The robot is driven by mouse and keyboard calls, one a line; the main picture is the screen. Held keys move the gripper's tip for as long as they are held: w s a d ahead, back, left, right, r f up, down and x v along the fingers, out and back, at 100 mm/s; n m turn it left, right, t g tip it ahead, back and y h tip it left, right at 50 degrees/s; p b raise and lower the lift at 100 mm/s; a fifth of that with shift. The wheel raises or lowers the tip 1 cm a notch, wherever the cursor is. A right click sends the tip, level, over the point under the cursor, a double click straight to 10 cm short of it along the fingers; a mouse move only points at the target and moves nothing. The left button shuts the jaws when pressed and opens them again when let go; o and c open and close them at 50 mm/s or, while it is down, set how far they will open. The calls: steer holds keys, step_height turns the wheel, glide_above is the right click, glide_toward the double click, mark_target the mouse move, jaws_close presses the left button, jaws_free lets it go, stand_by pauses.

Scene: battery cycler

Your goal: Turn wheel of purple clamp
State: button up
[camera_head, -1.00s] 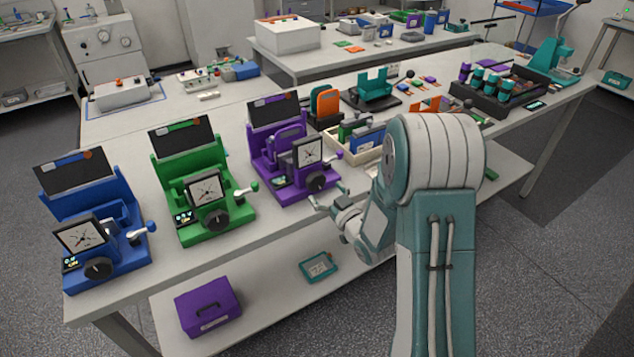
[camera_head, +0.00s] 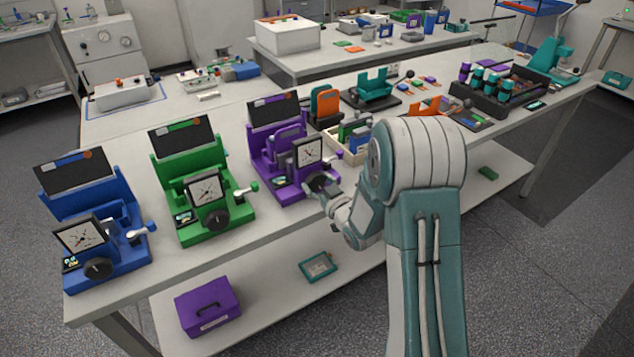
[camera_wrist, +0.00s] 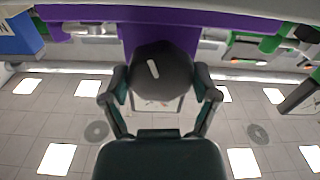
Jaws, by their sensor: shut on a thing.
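The purple clamp (camera_head: 268,157) stands on the bench to the right of the green clamp, with a dial gauge (camera_head: 309,152) on its front. Its black wheel (camera_wrist: 160,75) fills the middle of the wrist view and has one white mark on its face. My gripper (camera_head: 318,186) is at the front of the purple clamp. In the wrist view, my gripper (camera_wrist: 162,88) has one finger on each side of the wheel and is shut on it. In the head view the wheel is mostly hidden behind my gripper.
A green clamp (camera_head: 198,203) and a blue clamp (camera_head: 100,243) stand to the left on the same bench. A wooden box (camera_head: 347,153) with parts is to the right. A purple case (camera_head: 207,306) lies on the lower shelf.

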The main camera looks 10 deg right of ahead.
steer(key=shift+n, duration=0.3)
steer(key=o, duration=1)
steer(key=v, duration=1.2)
